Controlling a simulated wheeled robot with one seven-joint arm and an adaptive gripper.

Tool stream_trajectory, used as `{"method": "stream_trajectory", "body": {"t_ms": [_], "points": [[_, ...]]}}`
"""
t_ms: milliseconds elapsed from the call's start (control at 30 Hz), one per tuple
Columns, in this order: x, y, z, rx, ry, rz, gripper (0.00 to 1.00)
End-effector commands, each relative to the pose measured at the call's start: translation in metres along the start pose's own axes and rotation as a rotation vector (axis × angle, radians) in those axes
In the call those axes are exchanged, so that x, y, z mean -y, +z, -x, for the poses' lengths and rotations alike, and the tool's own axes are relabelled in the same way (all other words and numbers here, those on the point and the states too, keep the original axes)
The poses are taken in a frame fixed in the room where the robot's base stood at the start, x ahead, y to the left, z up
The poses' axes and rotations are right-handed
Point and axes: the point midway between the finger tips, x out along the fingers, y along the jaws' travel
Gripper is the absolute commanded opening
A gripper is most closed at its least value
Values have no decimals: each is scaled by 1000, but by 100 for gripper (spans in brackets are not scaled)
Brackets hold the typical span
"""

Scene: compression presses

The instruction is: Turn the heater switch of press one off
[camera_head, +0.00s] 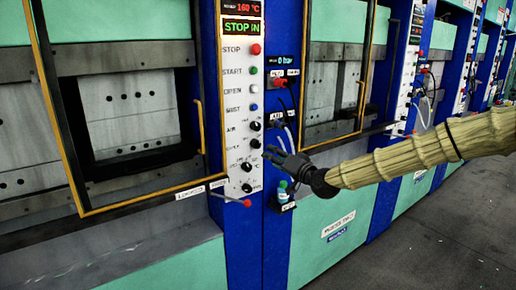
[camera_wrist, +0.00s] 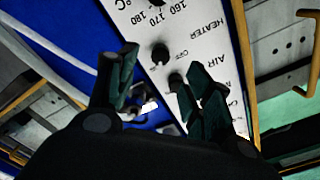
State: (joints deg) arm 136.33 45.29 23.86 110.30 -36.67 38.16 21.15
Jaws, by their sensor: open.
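The control panel (camera_head: 234,100) of the nearest press is a white strip with round buttons and black knobs. The heater switch (camera_head: 255,143) is a small black knob below the AIR knob (camera_head: 254,125). In the wrist view, the heater switch (camera_wrist: 160,55) shows near the HEATER and OFF lettering, and the AIR knob (camera_wrist: 177,82) is next to it. Which way the heater knob points is too small to tell. My gripper (camera_head: 275,155) is open and empty, just right of the panel. In the wrist view its fingers (camera_wrist: 162,70) frame the heater knob, apparently without touching it.
A temperature dial (camera_head: 246,167) and another dial (camera_head: 247,188) sit below the heater switch. A yellow-framed press door (camera_head: 130,205) stands left. Grey floor (camera_head: 420,240) is clear at right.

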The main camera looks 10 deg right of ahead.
Motion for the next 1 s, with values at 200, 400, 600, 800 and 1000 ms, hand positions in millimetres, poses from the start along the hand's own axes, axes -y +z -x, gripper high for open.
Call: {"method": "stream_trajectory", "body": {"t_ms": [200, 400, 600, 800, 1000], "points": [[4, -8, -10, -9, -7, 0, 51], [4, -8, -36, -9, -6, 2, 51], [4, -8, -65, -7, -6, 2, 51], [4, -8, -90, -7, -6, 1, 51], [4, -8, -105, -8, -7, 1, 51]]}}
